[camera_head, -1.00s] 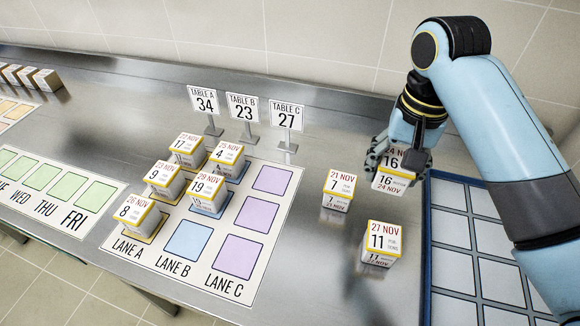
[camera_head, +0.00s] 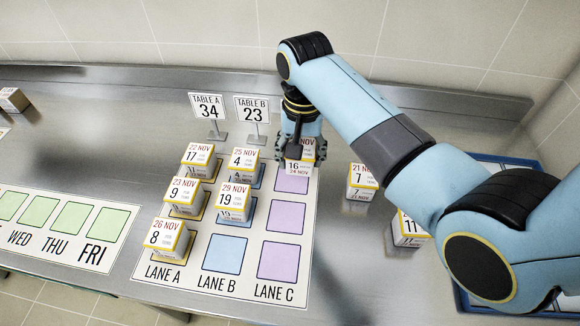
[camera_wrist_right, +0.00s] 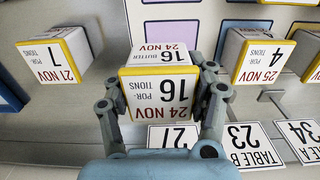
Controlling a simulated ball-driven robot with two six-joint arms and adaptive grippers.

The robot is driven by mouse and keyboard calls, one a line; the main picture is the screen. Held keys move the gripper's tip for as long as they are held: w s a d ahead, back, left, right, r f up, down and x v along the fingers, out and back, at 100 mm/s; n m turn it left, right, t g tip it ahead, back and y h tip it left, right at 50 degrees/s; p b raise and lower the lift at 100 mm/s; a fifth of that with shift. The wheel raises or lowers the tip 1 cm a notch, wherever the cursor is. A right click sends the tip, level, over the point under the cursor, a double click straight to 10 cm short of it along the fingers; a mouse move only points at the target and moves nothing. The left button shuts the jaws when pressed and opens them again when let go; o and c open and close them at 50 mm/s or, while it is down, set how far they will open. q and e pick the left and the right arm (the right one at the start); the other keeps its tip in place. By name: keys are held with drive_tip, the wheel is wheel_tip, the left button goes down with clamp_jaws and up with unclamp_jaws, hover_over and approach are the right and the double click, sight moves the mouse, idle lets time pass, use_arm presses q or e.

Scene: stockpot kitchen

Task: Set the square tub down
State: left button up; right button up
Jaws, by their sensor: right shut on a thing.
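The square tub (camera_head: 299,166) is white with yellow edges and labelled 24 NOV, 16 portions. My right gripper (camera_head: 300,147) is shut on it, with a finger on each side; the tub also fills the middle of the wrist view (camera_wrist_right: 158,92). The tub is at the far end of lane C, over or at the back edge of the top purple square (camera_head: 292,181). I cannot tell whether its bottom touches the mat. The gripper and arm hide part of its top and back. My left gripper is not in view.
The lane mat (camera_head: 318,205) has tubs in lanes A and B, with the 25 NOV tub (camera_head: 243,162) close by on the left. The 21 NOV tub (camera_head: 361,180) stands to the right. Table signs (camera_head: 252,115) stand behind. Two nearer purple squares (camera_head: 285,217) are bare.

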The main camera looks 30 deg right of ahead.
sight(292, 180)
drive_tip(key=shift+w+a+f, duration=0.6)
drive_tip(key=shift+f, duration=2.05)
drive_tip(key=shift+f, duration=0.1)
drive_tip(key=o, duration=1.3)
wheel_tip(292, 180, up, 12)
drive_tip(key=shift+r, duration=0.15)
